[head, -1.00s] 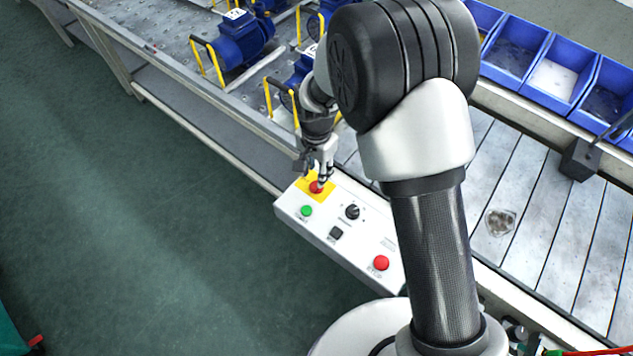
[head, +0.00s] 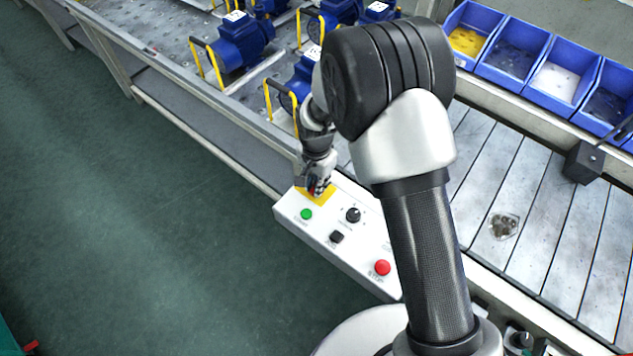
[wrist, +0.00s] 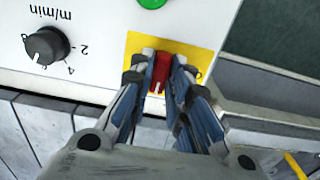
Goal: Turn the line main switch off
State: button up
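The line main switch (wrist: 160,72) is a red handle on a yellow plate (wrist: 198,53) at the corner of a white control panel. In the wrist view the handle points along the fingers, roughly upright in the picture. My gripper (wrist: 162,68) has one fingertip on each side of the handle, and both appear to press against it. In the head view my gripper (head: 318,190) is down at the yellow plate (head: 326,196) and hides most of the red handle.
The panel (head: 318,228) also carries a green button (head: 306,214), a black dial (head: 353,215), a black switch (head: 336,237) and a red stop button (head: 382,267). Blue pumps (head: 240,42) stand on the line behind. Blue bins (head: 556,75) are at the upper right.

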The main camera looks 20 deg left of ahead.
grip_shut()
jog(key=n, duration=0.3)
jog(key=shift+n+p, duration=0.35)
jog(key=shift+n, duration=0.05)
jog(key=n, duration=0.4)
jog(key=shift+n, duration=0.3)
jog(key=n+p, duration=0.1)
jog(key=n, duration=0.8)
jog(key=shift+n, duration=0.4)
